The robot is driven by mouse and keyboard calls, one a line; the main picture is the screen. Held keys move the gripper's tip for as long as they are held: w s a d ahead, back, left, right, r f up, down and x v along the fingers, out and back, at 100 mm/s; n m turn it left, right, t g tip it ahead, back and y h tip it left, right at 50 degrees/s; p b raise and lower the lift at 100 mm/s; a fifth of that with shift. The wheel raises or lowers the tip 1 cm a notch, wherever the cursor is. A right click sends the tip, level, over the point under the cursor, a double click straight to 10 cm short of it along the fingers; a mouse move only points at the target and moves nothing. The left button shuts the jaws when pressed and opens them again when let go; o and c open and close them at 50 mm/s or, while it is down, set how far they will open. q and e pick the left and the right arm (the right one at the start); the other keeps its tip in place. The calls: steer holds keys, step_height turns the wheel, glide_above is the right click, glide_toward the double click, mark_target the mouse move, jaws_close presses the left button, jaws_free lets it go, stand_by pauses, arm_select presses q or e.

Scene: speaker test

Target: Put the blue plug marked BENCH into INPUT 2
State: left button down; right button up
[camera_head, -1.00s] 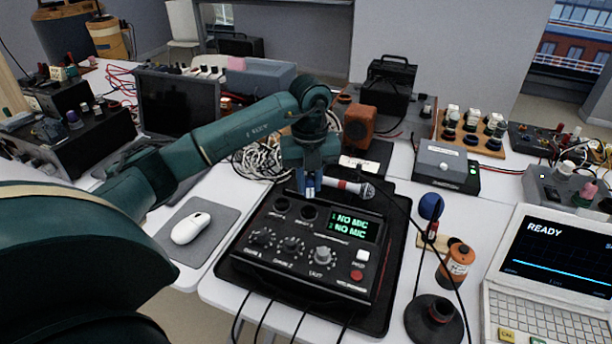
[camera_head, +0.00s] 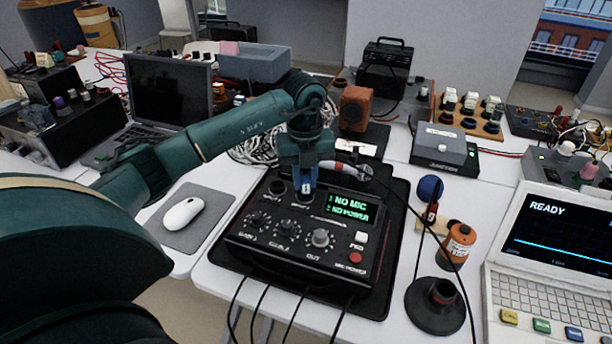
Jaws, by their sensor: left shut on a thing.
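The black input box (camera_head: 285,262) stands on a dark tray on the white table. Its round left socket (camera_head: 277,187) is empty. My left gripper (camera_head: 306,182) points down over the right-hand socket, shut on the blue plug (camera_head: 307,190). The plug is upright with its lower end at that socket; the gripper and plug hide most of the socket. The plug's BENCH marking is too small to read. The green display (camera_head: 351,205) reads "1 NO MIC" and "2 NO POWER". My right gripper is not in view.
A microphone (camera_head: 352,171) lies behind the box. A blue-topped item (camera_head: 429,188), an orange canister (camera_head: 458,243) and a black round stand (camera_head: 434,305) are to the right. A white mouse (camera_head: 184,213) is on a pad at left. Cables run off the front edge.

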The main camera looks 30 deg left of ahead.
mark_target(305, 174)
arm_select(q)
steer(key=shift+f, duration=0.25)
stand_by(0.4)
steer(key=c, duration=1.2)
jaws_free()
step_height(305, 174, up, 13)
steer(key=shift+r+p, duration=0.1)
steer(key=shift+p, duration=0.25)
